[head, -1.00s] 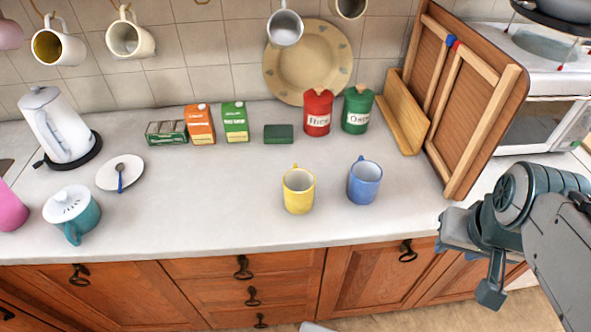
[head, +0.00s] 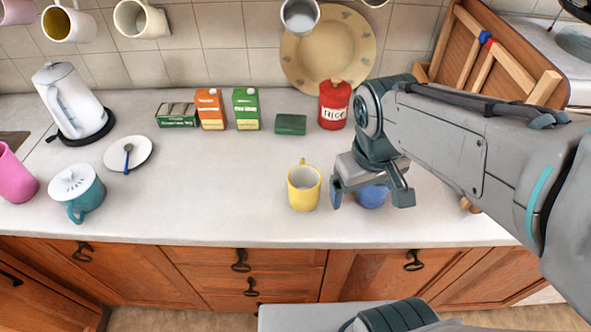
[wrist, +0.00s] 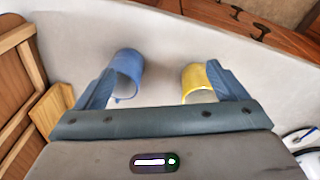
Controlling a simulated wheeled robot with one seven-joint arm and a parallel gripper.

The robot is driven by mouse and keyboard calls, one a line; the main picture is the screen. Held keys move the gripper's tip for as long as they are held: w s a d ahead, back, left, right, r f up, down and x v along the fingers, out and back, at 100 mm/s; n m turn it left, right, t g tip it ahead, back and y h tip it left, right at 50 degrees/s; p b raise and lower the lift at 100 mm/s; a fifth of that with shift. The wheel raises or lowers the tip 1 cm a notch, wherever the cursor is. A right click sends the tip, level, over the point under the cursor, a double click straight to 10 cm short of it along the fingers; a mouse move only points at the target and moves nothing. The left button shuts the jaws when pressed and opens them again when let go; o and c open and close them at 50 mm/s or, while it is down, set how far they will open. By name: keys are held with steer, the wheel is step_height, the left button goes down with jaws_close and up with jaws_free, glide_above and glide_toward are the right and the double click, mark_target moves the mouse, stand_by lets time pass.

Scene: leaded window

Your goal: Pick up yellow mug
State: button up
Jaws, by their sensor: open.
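The yellow mug (head: 304,187) stands upright on the white counter, its handle toward the wall. My gripper (head: 369,198) is open and empty, to the right of the yellow mug and above the blue mug (head: 371,196), which it partly hides. In the wrist view the yellow mug (wrist: 195,80) shows near the right finger and the blue mug (wrist: 128,68) near the left finger. Both mugs are in front of the open jaws (wrist: 160,88), and neither is gripped.
A red canister (head: 334,105), a dark green block (head: 291,125) and cartons (head: 246,109) stand toward the wall. A teal lidded cup (head: 80,190), a saucer (head: 128,153) and a white kettle (head: 70,100) are at left. Counter left of the yellow mug is clear.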

steer(key=w+a+f+n+g+h, duration=0.2)
steer(key=w+a+f+n+h, duration=0.15)
steer(key=a+n, duration=0.2)
steer(key=n+t+h+b, duration=0.2)
steer(key=n+t+h, duration=0.5)
steer(key=n, duration=0.7)
glide_toward(289, 188)
steer(key=w+f+g+h, duration=0.1)
steer(key=shift+h, duration=0.25)
steer(key=p+x, duration=0.1)
steer(key=x, duration=0.7)
steer(key=shift+w+a+f, duration=0.1)
steer(key=shift+w, duration=0.05)
steer(key=x, duration=0.1)
steer(key=p+x, duration=0.1)
steer(key=x, duration=0.2)
steer(key=shift+s+d+r, duration=0.2)
steer(key=shift+d, duration=0.2)
steer(key=shift+w+d+f+p, duration=0.25)
steer(key=shift+d+p, duration=0.05)
steer(key=shift+d, duration=0.05)
steer(key=c, duration=1.3)
